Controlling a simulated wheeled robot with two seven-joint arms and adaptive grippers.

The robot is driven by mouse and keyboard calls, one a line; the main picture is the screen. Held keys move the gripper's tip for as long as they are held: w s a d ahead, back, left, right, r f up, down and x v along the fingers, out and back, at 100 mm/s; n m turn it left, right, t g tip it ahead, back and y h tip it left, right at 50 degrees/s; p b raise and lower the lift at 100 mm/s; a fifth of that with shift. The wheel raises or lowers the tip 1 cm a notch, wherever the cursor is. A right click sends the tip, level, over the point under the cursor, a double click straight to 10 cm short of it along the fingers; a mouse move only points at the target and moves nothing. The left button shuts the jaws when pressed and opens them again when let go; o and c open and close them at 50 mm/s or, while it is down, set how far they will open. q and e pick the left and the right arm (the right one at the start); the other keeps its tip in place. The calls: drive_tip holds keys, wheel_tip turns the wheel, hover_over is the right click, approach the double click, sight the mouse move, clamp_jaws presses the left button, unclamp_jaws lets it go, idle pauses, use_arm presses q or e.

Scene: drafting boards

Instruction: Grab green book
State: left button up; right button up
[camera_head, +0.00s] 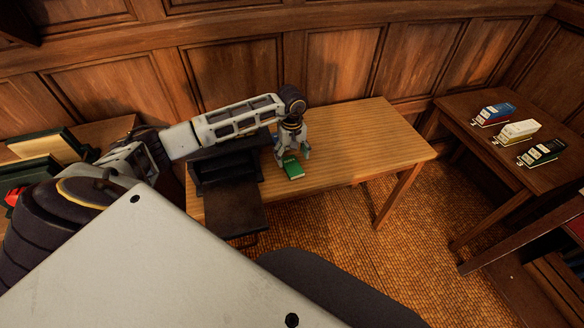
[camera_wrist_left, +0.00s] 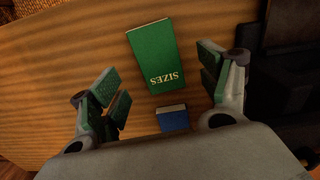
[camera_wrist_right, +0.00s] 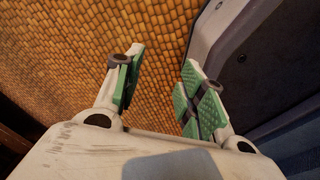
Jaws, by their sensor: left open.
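The green book (camera_head: 293,171) lies flat on the wooden table (camera_head: 350,140), near its front edge. My left gripper (camera_head: 292,157) is above and just behind the book, open and empty. In the left wrist view the green book (camera_wrist_left: 153,57), marked "SIZES", lies below and between the spread left fingers (camera_wrist_left: 158,62), untouched as far as I can tell. A small blue book (camera_wrist_left: 172,118) lies close to it, partly cut off by the gripper body. My right gripper (camera_wrist_right: 163,60) is open and empty over the woven floor.
A black box-like stand (camera_head: 232,215) is left of the green book on the table. More books (camera_head: 55,145) are at far left. The table's right part is clear.

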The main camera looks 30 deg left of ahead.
sight(292, 166)
use_arm(q)
drive_tip(key=shift+w+f+p, duration=0.1)
drive_tip(key=shift+f+p, duration=0.2)
drive_tip(key=shift+f, duration=2.3)
drive_tip(key=c, duration=1.1)
